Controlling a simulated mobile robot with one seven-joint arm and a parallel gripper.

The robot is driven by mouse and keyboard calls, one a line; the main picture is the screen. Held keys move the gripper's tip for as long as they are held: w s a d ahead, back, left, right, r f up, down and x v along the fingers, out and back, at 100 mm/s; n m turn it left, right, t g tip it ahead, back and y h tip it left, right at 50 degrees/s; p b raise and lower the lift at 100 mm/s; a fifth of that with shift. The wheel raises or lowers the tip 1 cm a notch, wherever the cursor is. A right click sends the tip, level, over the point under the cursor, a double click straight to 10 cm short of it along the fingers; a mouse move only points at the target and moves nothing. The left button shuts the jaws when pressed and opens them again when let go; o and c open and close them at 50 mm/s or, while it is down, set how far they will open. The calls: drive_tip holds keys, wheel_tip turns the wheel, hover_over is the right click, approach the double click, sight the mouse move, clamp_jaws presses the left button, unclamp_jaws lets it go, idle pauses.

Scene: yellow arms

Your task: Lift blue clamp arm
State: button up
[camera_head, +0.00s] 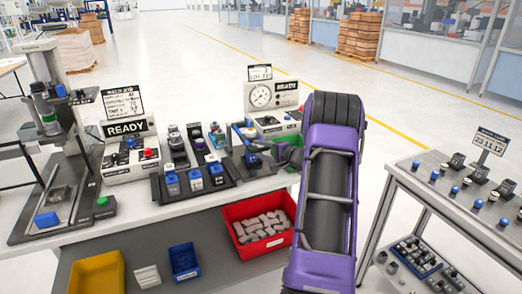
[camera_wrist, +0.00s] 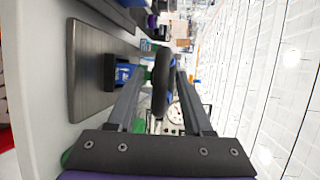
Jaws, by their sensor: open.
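The blue clamp arm (camera_head: 258,146) is on a small dark fixture at the right part of the workbench, in front of the gauge box. My gripper (camera_head: 276,152) is beside its right side in the head view, partly hidden by my purple arm. In the wrist view my gripper (camera_wrist: 161,76) is open, with one finger on each side of a black rounded bar (camera_wrist: 161,82). Blue shows just behind this bar, which seems to be part of the clamp. I cannot tell whether either finger touches it. A blue block (camera_wrist: 125,72) on the dark base plate (camera_wrist: 90,70) is left of the fingers.
A red bin (camera_head: 255,212) of grey pieces is below the bench edge. A second grey table (camera_head: 430,195) stands at right, across a gap.

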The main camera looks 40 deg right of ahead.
clamp_jaws()
idle(1.4)
